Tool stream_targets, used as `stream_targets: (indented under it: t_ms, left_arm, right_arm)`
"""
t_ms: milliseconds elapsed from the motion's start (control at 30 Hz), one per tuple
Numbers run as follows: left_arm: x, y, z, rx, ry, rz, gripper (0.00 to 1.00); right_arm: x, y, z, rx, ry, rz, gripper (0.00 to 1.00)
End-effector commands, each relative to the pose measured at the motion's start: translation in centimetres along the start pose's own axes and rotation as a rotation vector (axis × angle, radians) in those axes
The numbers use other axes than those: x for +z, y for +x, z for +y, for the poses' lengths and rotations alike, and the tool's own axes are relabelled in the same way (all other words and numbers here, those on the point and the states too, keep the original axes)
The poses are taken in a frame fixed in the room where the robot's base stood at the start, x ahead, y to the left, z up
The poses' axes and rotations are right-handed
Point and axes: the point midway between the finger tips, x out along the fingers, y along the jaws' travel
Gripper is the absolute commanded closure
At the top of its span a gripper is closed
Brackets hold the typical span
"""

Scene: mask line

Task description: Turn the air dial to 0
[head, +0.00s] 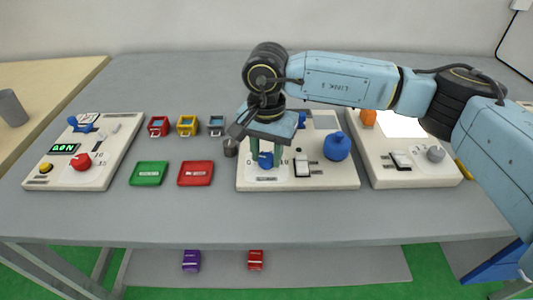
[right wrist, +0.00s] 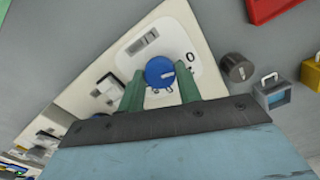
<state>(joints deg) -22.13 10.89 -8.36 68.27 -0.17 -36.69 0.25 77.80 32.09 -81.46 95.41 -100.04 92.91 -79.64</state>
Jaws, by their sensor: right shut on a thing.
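The air dial (head: 266,160) is a round blue knob on the front left of the white middle panel (head: 330,183). My right gripper (head: 267,155) reaches down over it, with one green finger on each side. In the right wrist view, the blue dial (right wrist: 160,71) sits between the two green fingertips, and the gripper is shut on it. A short white mark on the dial lies toward the side with the printed 0. I cannot tell whether it lines up exactly. The gripper hides part of the scale in the head view. My left gripper is not in view.
A blue round bottle-like knob (head: 337,147) and a switch (head: 302,164) stand right of the dial. A grey cylinder (head: 230,147) stands just left of the panel. Other panels lie left (head: 53,183) and right (head: 420,182). Red (head: 195,173) and green (head: 149,173) trays lie left.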

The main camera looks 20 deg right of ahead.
Motion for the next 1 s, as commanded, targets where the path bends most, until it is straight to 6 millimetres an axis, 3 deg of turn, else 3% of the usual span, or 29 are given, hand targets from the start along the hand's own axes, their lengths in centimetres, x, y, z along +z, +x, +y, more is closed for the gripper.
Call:
stream_targets:
  t_ms: [367,400,567,867,1000]
  left_arm:
    - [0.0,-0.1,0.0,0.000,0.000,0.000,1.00]
    - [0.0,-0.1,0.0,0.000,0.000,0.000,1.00]
    - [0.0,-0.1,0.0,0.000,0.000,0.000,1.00]
    - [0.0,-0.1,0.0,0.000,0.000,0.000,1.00]
    - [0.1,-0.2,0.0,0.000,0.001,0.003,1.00]
  right_arm:
    - [0.0,-0.2,-0.1,-0.003,-0.011,0.003,0.89]
    - [0.0,-0.2,-0.1,-0.003,-0.010,0.003,0.65]
    - [0.0,-0.1,-0.1,-0.002,-0.009,0.002,0.44]
    - [0.0,-0.2,0.0,-0.001,-0.008,0.001,0.44]
    - [0.0,-1.5,-0.1,-0.002,-0.007,0.003,0.44]
